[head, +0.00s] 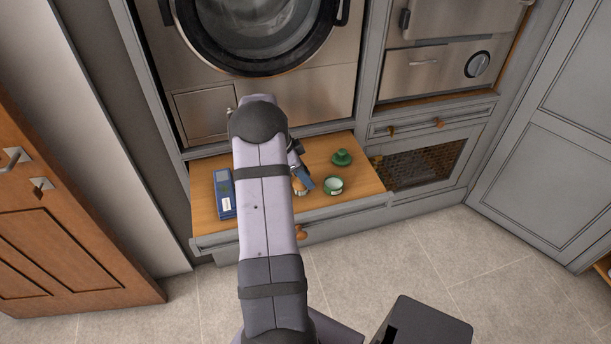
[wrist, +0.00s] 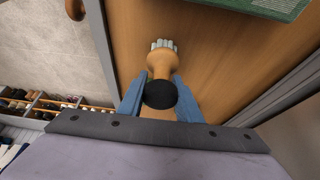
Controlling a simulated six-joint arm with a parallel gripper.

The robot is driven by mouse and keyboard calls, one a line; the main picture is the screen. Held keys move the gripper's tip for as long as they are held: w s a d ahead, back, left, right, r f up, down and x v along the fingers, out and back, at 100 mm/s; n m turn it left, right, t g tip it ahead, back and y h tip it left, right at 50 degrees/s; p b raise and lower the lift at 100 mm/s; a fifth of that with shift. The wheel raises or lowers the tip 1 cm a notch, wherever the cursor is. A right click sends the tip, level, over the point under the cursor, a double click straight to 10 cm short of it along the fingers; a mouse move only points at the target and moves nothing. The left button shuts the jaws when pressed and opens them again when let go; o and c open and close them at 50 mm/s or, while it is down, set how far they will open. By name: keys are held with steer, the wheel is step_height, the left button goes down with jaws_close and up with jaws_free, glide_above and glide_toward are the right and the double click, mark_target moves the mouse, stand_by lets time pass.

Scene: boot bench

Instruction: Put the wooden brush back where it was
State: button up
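The wooden brush (wrist: 161,65) is in the middle of the wrist view. It has a tan turned body, a black round end towards the camera and pale bristles at the far end. My gripper (wrist: 162,82) has a blue finger along each side of it, seemingly against the body; the fingertips are partly hidden. In the head view my gripper (head: 307,183) is low over the wooden drawer surface (head: 365,183), with the brush (head: 299,187) small and mostly hidden beside it. I cannot tell whether the brush touches the wood.
A blue box (head: 224,193) lies left on the same surface. An open green tin (head: 333,186) and a green lid (head: 341,158) are to the right of my gripper. A round-doored machine (head: 255,30) stands behind.

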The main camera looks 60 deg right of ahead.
steer(key=o, duration=0.4)
steer(key=shift+c, duration=0.2)
steer(key=shift+r, duration=0.1)
steer(key=shift+r, duration=0.15)
steer(key=b+v, duration=0.1)
steer(key=v, duration=1.1)
steer(key=shift+b, duration=0.3)
steer(key=shift+a, duration=0.1)
steer(key=w+a+f+n+t+y, duration=0.1)
steer(key=w+a+n, duration=0.2)
steer(key=a+n, duration=0.7)
steer(key=w+a+n+t+y, duration=0.1)
steer(key=w+a+n+t, duration=0.3)
steer(key=a, duration=1.3)
steer(key=s+a+f+n, duration=0.1)
steer(key=s+a+n, duration=0.4)
steer(key=a, duration=0.3)
steer(key=s+a+f+n+g+y, duration=0.1)
steer(key=s+a+f+n, duration=0.1)
steer(key=s+a+n, duration=0.4)
steer(key=a+n, duration=0.2)
steer(key=a, duration=0.1)
steer(key=shift+f+y, duration=0.3)
